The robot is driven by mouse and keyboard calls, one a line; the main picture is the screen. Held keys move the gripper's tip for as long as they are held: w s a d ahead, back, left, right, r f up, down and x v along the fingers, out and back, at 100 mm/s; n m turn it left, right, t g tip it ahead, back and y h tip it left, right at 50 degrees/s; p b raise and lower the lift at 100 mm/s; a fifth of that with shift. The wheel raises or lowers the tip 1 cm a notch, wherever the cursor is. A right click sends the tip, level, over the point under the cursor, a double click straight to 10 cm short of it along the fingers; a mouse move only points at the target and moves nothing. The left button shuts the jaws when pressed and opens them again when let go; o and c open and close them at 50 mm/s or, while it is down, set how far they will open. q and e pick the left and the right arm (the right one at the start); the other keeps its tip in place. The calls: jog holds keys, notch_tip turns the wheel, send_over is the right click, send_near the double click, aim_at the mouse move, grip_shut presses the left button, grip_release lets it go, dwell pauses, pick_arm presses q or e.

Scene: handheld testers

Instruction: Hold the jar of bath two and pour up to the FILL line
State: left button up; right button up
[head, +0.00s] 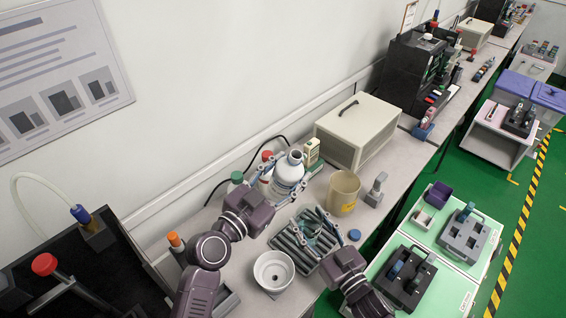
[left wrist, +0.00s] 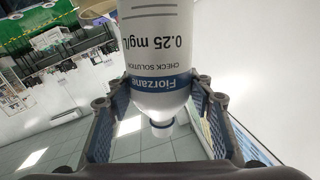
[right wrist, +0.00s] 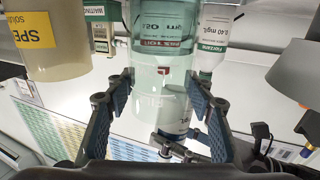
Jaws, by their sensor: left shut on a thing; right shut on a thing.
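My left gripper (head: 290,187) is shut on a white bottle (head: 287,170), held with its neck up in the head view. In the left wrist view the bottle (left wrist: 158,45) has a blue band and reads "CHECK SOLUTION 0.25 mg/L". My right gripper (head: 325,238) is shut on a clear, pale green jar, small and hard to make out in the head view. In the right wrist view the jar (right wrist: 160,50) carries a small red mark and printing partly readable as "150". I cannot tell its liquid level or exactly which line the mark is.
A beige beaker (head: 343,189) stands right of the jar; its yellow label shows in the right wrist view (right wrist: 28,31). A white bowl (head: 273,271) stands at the front. A green-banded bottle (right wrist: 213,45) reads 0.40 mg/L. A blue cap (head: 354,235) lies on the bench. A large beige case (head: 360,132) stands behind.

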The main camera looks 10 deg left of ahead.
pick_arm(q)
jog(key=shift+s+d+f+m, duration=0.25)
jog(key=shift+d+f+m, duration=0.2)
jog(key=shift+d, duration=0.1)
jog(key=shift+w+a+f+m, duration=0.15)
jog(key=shift+a+f+m, duration=0.15)
jog(key=shift+f+m, duration=0.5)
jog(key=shift+w+a+f+m, duration=0.2)
jog(key=shift+a+f+m, duration=0.15)
jog(key=shift+f+m, duration=0.5)
jog(key=shift+w+a+f+m, duration=0.15)
jog(key=shift+a+f+m, duration=0.15)
jog(key=shift+f+m, duration=0.5)
dwell(5.0)
